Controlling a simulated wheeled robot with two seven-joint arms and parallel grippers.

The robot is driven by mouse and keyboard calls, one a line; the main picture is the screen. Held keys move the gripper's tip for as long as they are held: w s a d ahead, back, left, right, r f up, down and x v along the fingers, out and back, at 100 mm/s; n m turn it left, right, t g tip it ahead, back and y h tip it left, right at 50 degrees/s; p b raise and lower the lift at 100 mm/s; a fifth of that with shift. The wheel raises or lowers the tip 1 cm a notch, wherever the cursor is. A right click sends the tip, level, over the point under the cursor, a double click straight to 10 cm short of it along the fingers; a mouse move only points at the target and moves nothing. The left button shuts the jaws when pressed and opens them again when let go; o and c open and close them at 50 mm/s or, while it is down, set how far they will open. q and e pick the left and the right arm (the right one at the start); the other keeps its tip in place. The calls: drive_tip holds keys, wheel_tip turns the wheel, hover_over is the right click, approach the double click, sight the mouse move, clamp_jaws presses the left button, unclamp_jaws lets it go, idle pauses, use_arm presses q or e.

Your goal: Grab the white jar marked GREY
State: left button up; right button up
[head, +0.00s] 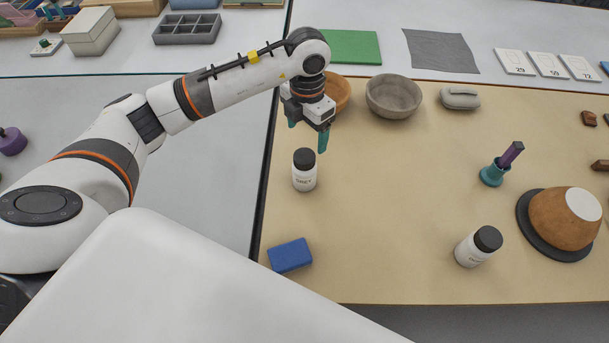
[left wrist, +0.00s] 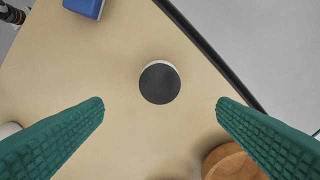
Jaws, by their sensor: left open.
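The white jar marked GREY (head: 304,175) stands upright on the tan mat, with a black lid. In the left wrist view its round black lid (left wrist: 160,83) shows from above, between and beyond the fingertips. My left gripper (head: 308,138) is open and empty, above and just behind the jar, not touching it. Its two teal fingers (left wrist: 160,103) are spread wide in the left wrist view. My right gripper is not in view.
A second white jar (head: 478,246) with a black lid stands to the right. A blue block (head: 290,255) lies in front of the GREY jar. A brown bowl (head: 342,93) and a grey bowl (head: 394,97) stand behind. The mat between the jars is clear.

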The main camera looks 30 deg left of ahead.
sight(304, 155)
use_arm(q)
wheel_tip(304, 155, down, 5)
drive_tip(key=shift+r+p, duration=0.1)
drive_tip(key=shift+p, duration=0.35)
drive_tip(key=f, duration=0.1)
drive_tip(key=f+p, duration=0.1)
drive_tip(key=f, duration=0.3)
drive_tip(key=shift+s+a+p, duration=0.15)
drive_tip(key=shift+s+p, duration=0.15)
drive_tip(key=shift+s, duration=0.05)
drive_tip(key=shift+f, duration=0.25)
drive_tip(key=shift+c, duration=0.5)
drive_tip(key=shift+r, duration=0.1)
drive_tip(key=c, duration=1.6)
drive_tip(key=shift+w, duration=0.1)
